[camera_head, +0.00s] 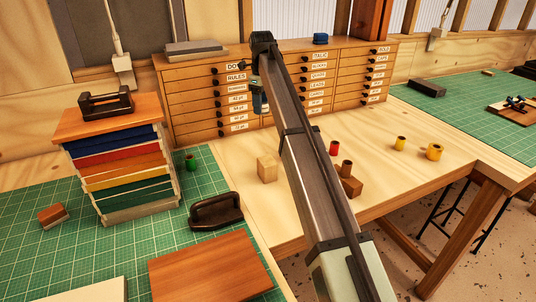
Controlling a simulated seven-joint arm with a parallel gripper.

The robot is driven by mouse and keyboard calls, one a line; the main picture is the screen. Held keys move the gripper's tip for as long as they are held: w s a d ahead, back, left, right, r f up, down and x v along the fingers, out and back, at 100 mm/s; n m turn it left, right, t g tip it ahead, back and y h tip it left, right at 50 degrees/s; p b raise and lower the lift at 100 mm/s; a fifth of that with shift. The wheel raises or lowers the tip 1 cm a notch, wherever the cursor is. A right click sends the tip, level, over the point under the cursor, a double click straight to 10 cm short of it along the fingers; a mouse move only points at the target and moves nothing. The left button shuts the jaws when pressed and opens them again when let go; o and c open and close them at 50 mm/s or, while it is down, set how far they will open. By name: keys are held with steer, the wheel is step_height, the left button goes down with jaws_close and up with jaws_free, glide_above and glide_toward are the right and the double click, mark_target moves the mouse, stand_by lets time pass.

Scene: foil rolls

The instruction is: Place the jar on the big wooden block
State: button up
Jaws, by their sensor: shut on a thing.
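My gripper (259,92) hangs from the far end of my arm, in front of the drawer cabinet and above the pale bench. A pale wooden block (267,169), which looks like the big wooden block, stands on the bench below my gripper, to the left of my arm. The held thing is well above the bench and apart from this block.
A brown block (351,187), a brown roll (347,168) and a red roll (334,148) stand right of my arm. A drawer cabinet (203,103) bounds the back; a frame stack (125,175) and dark-handled tool (216,212) stand left.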

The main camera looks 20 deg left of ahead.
steer(key=s+d+r, duration=0.3)
steer(key=s, duration=0.5)
steer(key=n, duration=0.1)
glide_toward(267, 160)
steer(key=shift+f, duration=2.95)
steer(key=shift+f, duration=0.15)
steer(key=o, duration=1.2)
step_height(267, 160, up, 12)
steer(key=shift+r, duration=0.1)
steer(key=shift+w, duration=0.1)
